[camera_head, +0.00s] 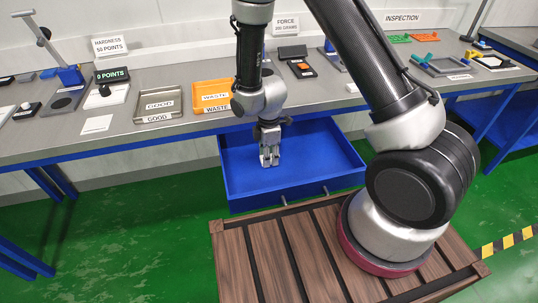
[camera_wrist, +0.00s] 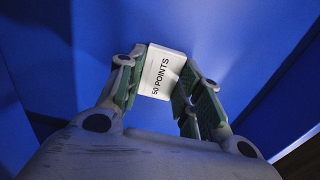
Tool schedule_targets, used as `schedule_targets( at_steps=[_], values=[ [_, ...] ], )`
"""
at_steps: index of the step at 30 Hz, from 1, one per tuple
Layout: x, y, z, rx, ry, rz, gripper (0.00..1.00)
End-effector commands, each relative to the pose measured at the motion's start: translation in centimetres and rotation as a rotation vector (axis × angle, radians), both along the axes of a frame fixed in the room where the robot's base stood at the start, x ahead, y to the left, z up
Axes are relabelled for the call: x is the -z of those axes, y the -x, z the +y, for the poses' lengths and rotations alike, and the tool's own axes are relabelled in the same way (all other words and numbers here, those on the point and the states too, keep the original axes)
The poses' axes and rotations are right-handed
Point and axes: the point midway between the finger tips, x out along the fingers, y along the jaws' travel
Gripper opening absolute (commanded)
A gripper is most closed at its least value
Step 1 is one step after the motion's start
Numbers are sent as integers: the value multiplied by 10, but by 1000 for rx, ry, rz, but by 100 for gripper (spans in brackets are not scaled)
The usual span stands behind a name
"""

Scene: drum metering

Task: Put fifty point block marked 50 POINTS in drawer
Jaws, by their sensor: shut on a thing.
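The fifty point block (camera_wrist: 161,72) is a small white block with black "50 POINTS" lettering. In the wrist view it sits between the two green-padded fingers of my gripper (camera_wrist: 158,90), which is shut on it. The open blue drawer (camera_head: 318,158) hangs under the bench in the head view. My gripper (camera_head: 269,158) points down inside the drawer's outline, toward its left side. The blue drawer floor (camera_wrist: 225,30) fills the wrist view behind the block. I cannot tell whether the block touches the floor. In the head view the block cannot be made out at the fingertips.
The drawer's front wall (camera_head: 300,190) and side walls stand around my gripper. The drawer's right part is empty. A slatted brown surface (camera_head: 260,250) lies in front.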

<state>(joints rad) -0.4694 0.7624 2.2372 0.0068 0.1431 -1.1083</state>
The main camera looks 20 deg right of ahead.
Motion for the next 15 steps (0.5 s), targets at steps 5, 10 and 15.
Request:
schedule_targets(
  at_steps=[5,10,15],
  values=[
    [3,0,0,0,1,1,17],
    [3,0,0,0,0,1,57],
    [2,0,0,0,0,1,57]
  ],
)
